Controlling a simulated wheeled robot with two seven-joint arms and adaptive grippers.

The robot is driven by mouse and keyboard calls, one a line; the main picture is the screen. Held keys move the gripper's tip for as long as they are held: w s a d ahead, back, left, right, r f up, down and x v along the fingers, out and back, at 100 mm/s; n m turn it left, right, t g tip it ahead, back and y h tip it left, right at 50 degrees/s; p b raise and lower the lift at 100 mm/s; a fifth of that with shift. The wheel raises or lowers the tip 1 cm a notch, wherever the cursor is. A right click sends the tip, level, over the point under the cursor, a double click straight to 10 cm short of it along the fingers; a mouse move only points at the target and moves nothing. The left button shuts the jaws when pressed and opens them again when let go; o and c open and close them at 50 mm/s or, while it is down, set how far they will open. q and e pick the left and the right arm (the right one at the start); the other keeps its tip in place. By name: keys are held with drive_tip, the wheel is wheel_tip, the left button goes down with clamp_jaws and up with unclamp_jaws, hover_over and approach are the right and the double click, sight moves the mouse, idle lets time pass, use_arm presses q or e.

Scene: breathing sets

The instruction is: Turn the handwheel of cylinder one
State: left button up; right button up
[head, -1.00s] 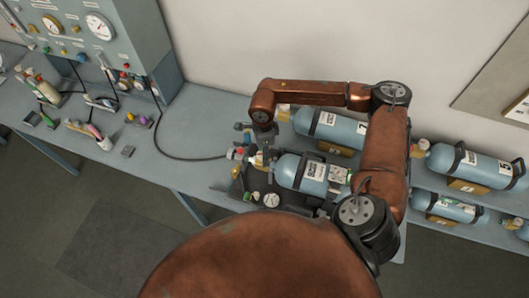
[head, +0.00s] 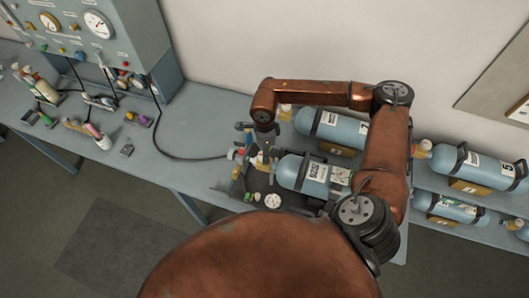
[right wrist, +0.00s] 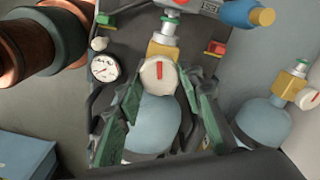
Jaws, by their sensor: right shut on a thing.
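The near blue cylinder (head: 313,174) lies on its side on the bench under my right arm, its valve end to the left. In the right wrist view, its body (right wrist: 152,128) shows below a brass valve block (right wrist: 162,50). A cream handwheel (right wrist: 158,74) with a red mark sits at the valve. My right gripper (right wrist: 161,84) has its green-padded fingers on both sides of the handwheel and is shut on it. In the head view, this gripper (head: 262,158) is at the valve end, and the handwheel is mostly hidden. My left gripper is not in view.
A round gauge (right wrist: 104,68) sits beside the valve; a blue fitting with a yellow end (right wrist: 250,14) is close by. Another cylinder (head: 332,128) lies behind, more to the right. A gauge panel (head: 85,30) stands at the left. A black hose (head: 180,157) crosses the bench.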

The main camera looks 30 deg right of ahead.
drive_tip(key=shift+f+m+b, duration=0.3)
drive_tip(key=shift+m+b, duration=0.4)
drive_tip(key=shift+b, duration=0.4)
drive_tip(key=shift+r+m+b, duration=0.25)
drive_tip(key=shift+m+b, duration=0.55)
drive_tip(key=shift+b, duration=0.05)
drive_tip(key=o, duration=1.2)
drive_tip(key=shift+c, duration=0.2)
drive_tip(key=shift+w+r, duration=0.1)
drive_tip(key=shift+r, duration=0.1)
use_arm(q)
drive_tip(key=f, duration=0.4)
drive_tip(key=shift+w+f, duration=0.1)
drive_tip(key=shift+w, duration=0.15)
use_arm(e)
wheel_tip(320, 180, up, 12)
drive_tip(key=shift+f, duration=0.15)
